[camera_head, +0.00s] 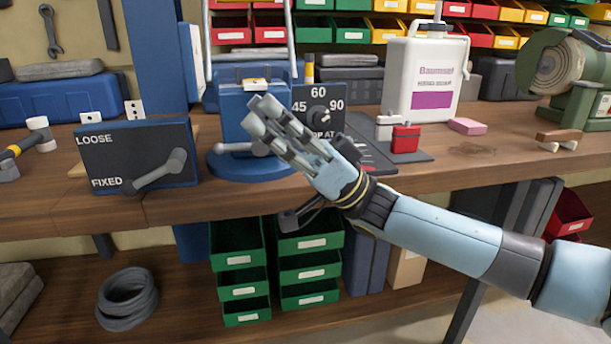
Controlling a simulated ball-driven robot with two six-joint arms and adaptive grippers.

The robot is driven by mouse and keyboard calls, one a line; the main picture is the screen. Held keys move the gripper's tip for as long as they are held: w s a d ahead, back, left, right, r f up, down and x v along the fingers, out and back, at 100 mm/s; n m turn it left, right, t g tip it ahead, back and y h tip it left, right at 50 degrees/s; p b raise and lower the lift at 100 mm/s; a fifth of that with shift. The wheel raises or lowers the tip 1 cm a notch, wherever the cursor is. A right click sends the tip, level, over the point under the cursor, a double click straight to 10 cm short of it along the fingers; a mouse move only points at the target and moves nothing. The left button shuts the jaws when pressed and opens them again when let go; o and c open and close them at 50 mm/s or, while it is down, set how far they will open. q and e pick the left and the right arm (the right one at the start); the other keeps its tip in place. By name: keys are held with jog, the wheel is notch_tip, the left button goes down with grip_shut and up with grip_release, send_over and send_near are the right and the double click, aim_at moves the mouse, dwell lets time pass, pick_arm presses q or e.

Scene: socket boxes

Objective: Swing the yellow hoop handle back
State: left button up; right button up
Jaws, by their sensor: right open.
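No whole yellow hoop handle shows. A blue machine (238,110) with a round base stands on the bench. Two pale bars (291,45) rise beside its top and leave the picture at the upper edge; I cannot tell whether they belong to a hoop. My left gripper is out of view.
A dark panel with a lever, marked LOOSE and FIXED (105,160), stands at left. A white jug (425,80), a red block (405,139) and a green grinder (570,75) stand at right. Green drawers (238,262) are below. The bench's front right is mostly clear.

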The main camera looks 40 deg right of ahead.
jog(key=v, duration=0.6)
jog(key=shift+s+d+r, duration=0.15)
jog(key=shift+s, duration=0.05)
dwell(0.4)
